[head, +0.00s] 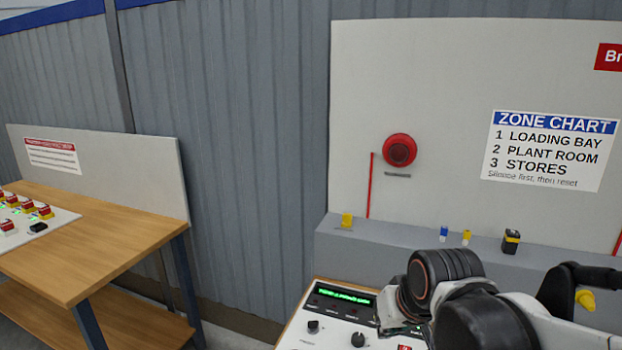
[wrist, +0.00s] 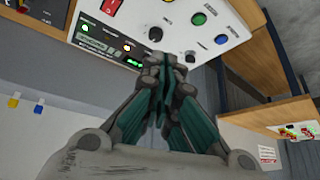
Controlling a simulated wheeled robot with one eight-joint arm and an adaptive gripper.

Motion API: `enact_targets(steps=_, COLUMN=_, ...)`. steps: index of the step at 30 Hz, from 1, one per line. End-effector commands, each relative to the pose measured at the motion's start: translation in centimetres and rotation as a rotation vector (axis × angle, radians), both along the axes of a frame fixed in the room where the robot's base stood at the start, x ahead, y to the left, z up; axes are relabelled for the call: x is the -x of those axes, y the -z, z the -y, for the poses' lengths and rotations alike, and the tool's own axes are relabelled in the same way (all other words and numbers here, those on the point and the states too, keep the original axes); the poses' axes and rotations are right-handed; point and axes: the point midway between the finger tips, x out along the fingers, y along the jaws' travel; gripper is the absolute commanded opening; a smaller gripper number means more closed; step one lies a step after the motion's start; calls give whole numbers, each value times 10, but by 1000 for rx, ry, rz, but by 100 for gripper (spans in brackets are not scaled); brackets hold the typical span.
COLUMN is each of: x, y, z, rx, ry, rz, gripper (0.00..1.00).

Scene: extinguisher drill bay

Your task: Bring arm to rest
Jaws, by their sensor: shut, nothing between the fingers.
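My gripper (wrist: 168,72) is shut and empty in the wrist view, its teal-padded fingers together. It is in front of a white control panel (wrist: 190,14) with knobs, coloured buttons and a small lit display; I cannot tell if it touches the panel. In the head view, my arm reaches in from the lower right. It covers the right part of the same panel (head: 331,330), whose green text display is lit. My fingers are hidden behind the arm there.
A wooden bench (head: 95,238) stands at left with red-topped devices on a white board (head: 62,221). A grey ledge (head: 375,245) behind the panel carries small yellow, blue and black items. A red round sounder (head: 399,150) and a zone chart (head: 549,150) are on the wall board.

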Motion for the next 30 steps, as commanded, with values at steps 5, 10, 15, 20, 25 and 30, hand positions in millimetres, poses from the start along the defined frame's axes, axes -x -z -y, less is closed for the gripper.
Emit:
enact_targets(steps=5, x=43, y=-2, z=25, rx=16, ry=38, rz=31, gripper=0)
enact_targets(steps=10, x=80, y=2, z=43, rx=30, ry=72, rz=59, gripper=0)
enact_targets(steps=15, x=104, y=7, z=55, rx=42, ry=96, rz=79, gripper=0)
enact_targets(steps=20, x=114, y=10, z=59, rx=48, ry=105, rz=87, gripper=0)
enact_targets(steps=25, x=114, y=10, z=60, rx=48, ry=106, rz=89, gripper=0)
enact_targets(steps=30, x=114, y=10, z=59, rx=48, ry=106, rz=88, gripper=0)
